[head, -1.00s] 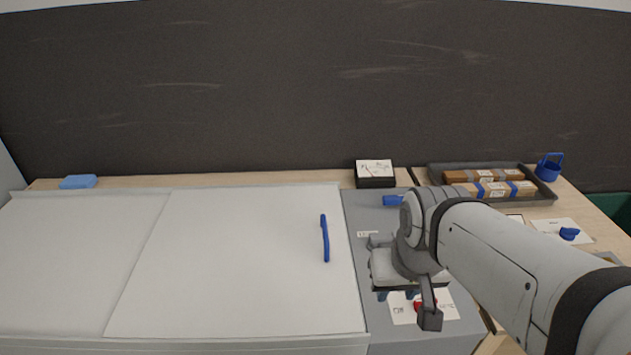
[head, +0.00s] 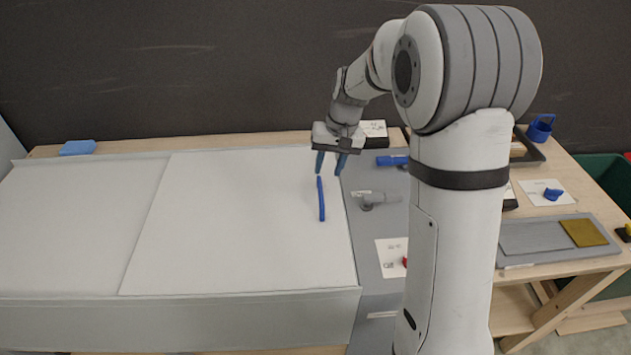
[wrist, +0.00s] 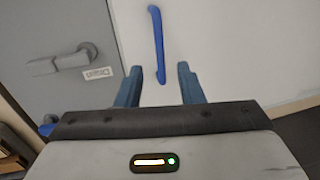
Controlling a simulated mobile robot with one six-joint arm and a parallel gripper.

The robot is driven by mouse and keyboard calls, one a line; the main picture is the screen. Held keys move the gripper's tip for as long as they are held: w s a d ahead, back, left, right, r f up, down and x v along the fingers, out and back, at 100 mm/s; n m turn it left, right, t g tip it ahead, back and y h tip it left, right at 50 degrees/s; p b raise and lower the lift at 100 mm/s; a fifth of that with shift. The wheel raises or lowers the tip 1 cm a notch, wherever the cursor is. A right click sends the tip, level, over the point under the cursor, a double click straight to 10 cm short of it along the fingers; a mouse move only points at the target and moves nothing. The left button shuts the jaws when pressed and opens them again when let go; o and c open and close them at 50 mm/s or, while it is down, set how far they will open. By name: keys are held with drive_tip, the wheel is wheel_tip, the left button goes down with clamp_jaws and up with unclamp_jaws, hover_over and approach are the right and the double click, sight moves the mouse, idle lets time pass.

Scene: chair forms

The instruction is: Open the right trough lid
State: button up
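The trough's right lid (head: 240,225) is a flat white panel and lies closed beside the left panel (head: 80,225). A blue bar handle (head: 321,200) stands on the lid near its right edge; it also shows in the wrist view (wrist: 158,45). My gripper (head: 329,172) is open and empty, above the far end of the handle. In the wrist view the blue-grey fingertips (wrist: 160,80) are spread on either side of the handle's near end. I cannot tell whether they reach down around it.
A grey panel right of the lid carries a grey lever (head: 378,200), a blue part (head: 392,161) and a red knob on a white card (head: 390,258). A black box (head: 375,141) stands behind. A blue sponge (head: 78,147) lies at the back left.

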sight(321, 193)
drive_tip(key=f, duration=0.3)
drive_tip(key=a+f, duration=0.1)
drive_tip(key=f, duration=0.3)
drive_tip(key=shift+a+f+p, duration=0.2)
drive_tip(key=shift+p, duration=0.2)
drive_tip(key=shift+c, duration=0.5)
clamp_jaws()
